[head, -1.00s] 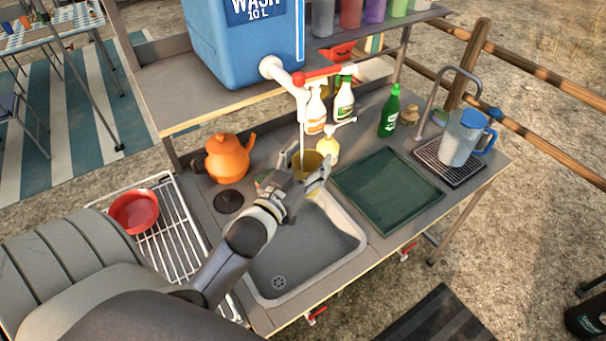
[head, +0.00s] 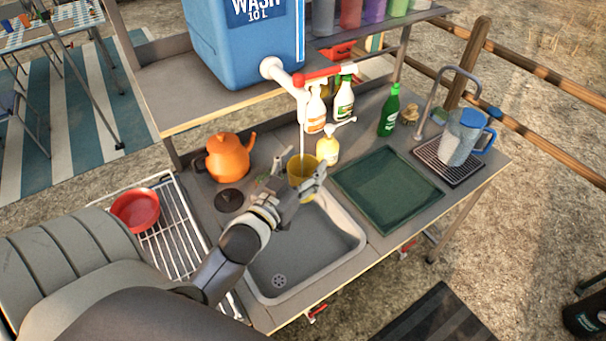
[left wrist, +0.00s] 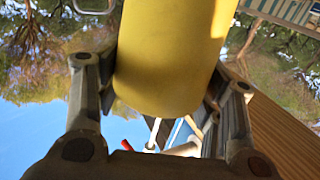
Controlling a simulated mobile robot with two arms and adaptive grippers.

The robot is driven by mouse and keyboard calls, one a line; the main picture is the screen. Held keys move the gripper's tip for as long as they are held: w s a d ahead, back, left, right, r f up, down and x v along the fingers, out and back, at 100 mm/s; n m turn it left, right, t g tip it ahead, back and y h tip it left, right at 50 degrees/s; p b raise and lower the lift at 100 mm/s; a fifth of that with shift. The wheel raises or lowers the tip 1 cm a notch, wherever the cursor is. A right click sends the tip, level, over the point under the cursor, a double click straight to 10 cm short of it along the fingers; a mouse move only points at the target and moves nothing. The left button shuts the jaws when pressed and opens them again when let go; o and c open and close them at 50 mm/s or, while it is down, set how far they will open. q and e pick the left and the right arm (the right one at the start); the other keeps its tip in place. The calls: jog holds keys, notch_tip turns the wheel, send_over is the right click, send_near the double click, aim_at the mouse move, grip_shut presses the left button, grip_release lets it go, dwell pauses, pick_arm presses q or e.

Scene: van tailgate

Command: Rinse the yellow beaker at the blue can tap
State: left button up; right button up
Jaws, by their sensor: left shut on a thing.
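The yellow beaker (head: 296,173) is held over the back of the sink, just under the blue can's tap. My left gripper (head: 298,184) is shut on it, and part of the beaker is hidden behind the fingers. In the left wrist view the yellow beaker (left wrist: 168,60) sits between the two fingers of the left gripper (left wrist: 165,95). The blue can (head: 245,45) stands on the shelf above. A thin stream runs from its white tap (head: 287,76) with a red lever (head: 318,75) down to the beaker. My right gripper is not in view.
The steel sink (head: 300,250) is empty. An orange kettle (head: 229,157) stands left, a red bowl (head: 135,210) on the rack. Spray bottles, a yellow soap pump (head: 328,149) and a green bottle (head: 390,112) stand behind. A green mat (head: 388,190) lies right, then a clear jug (head: 462,138).

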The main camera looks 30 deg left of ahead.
pick_arm(q)
jog(key=s+d, duration=0.3)
jog(key=s, duration=0.2)
jog(key=shift+s+d+p, duration=0.2)
jog(key=shift+d+p, duration=0.15)
jog(key=shift+d, duration=0.05)
jog(key=shift+r, duration=0.15)
dwell(1.1)
jog(key=s+d+r+p, duration=0.3)
jog(key=s+r+p, duration=0.1)
dwell(0.4)
dwell(0.4)
